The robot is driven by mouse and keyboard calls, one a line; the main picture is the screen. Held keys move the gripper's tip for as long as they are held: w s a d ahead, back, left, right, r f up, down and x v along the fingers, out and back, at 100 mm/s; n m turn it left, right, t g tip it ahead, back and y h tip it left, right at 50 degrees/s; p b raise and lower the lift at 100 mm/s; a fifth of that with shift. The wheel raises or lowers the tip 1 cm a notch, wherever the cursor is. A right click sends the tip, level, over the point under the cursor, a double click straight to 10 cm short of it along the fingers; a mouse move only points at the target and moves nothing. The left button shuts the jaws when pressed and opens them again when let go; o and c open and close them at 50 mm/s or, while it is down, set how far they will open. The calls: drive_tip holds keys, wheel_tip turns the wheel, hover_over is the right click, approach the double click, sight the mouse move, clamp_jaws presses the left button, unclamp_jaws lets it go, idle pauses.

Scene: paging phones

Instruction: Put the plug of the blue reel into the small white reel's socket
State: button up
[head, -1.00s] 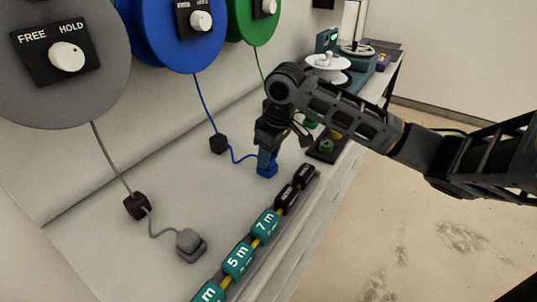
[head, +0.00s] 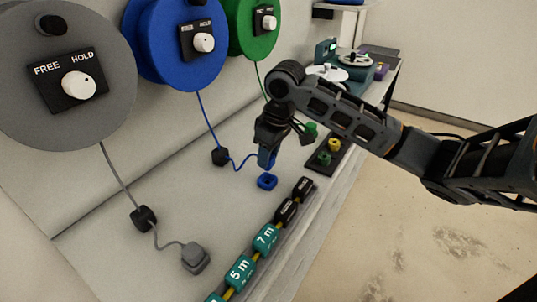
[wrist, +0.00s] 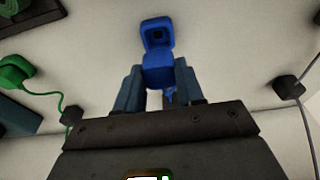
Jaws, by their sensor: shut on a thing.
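My gripper (head: 266,158) is shut on the blue plug (wrist: 160,74), whose cord runs up to the large blue reel (head: 160,45) on the wall. The plug is held just above its blue square holder (head: 267,182). In the wrist view the empty holder (wrist: 157,33) lies just beyond the plug, with a dark hole in its middle. The small white reel (head: 328,73) stands on the far bench, beyond my arm and partly hidden by it. Its socket cannot be made out.
A grey reel (head: 40,110) and a green reel (head: 252,30) flank the blue one. The grey plug (head: 195,257) rests on the counter. Teal and black length tags (head: 265,238) line the front edge. A dark tray (head: 340,160) with green and yellow pieces lies right of my gripper.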

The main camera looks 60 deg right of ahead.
wheel_tip(320, 180, up, 18)
drive_tip(key=p, duration=0.8)
idle(1.1)
drive_tip(key=w+d, duration=0.1)
drive_tip(key=d, duration=2.1)
drive_tip(key=shift+w+b, duration=0.35)
drive_tip(key=shift+w, duration=0.05)
